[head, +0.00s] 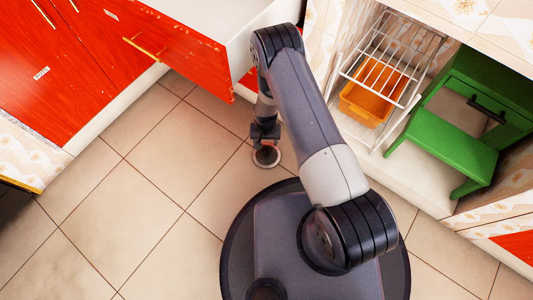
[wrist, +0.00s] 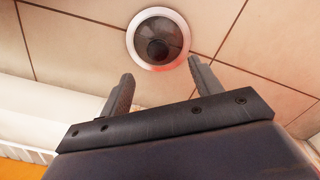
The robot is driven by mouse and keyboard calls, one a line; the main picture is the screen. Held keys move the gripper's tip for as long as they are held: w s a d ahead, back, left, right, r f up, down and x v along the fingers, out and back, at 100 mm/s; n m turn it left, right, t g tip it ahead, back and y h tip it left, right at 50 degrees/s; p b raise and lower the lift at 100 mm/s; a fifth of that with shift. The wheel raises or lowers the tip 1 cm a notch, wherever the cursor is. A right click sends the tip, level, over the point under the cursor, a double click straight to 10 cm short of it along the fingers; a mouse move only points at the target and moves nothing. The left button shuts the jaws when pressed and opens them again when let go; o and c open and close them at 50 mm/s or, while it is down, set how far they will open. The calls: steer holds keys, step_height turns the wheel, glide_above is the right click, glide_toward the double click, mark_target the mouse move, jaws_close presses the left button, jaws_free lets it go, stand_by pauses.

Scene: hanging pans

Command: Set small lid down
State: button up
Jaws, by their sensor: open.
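The small lid (head: 266,156) is round, with a pale rim, a glass-like grey-brown middle and a dark knob. In the head view it shows against the tiled floor, just below my gripper (head: 265,138) in the picture. In the wrist view the lid (wrist: 158,15) faces me knob-first, beyond the fingertips. My gripper (wrist: 160,70) is open, with a wide gap between its fingers and nothing between them. The lid appears apart from both fingers. It seems to lie flat on the tiles, but I cannot tell its exact height.
An open red drawer (head: 190,50) juts out at upper left, close to my arm. On the right, a low shelf holds a white wire rack (head: 395,55), an orange bin (head: 372,100) and a green stool-like piece (head: 445,150). Bare floor tiles (head: 130,220) lie to the left.

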mark_target(267, 151)
steer(key=f+b, duration=0.1)
steer(key=f, duration=0.2)
steer(key=f+b, duration=0.1)
steer(key=f, duration=0.2)
steer(key=f+b, duration=0.2)
steer(key=shift+w+d+f, duration=0.2)
steer(key=shift+d+f, duration=0.05)
steer(key=shift+f, duration=0.15)
steer(key=shift+r, duration=0.1)
jaws_close()
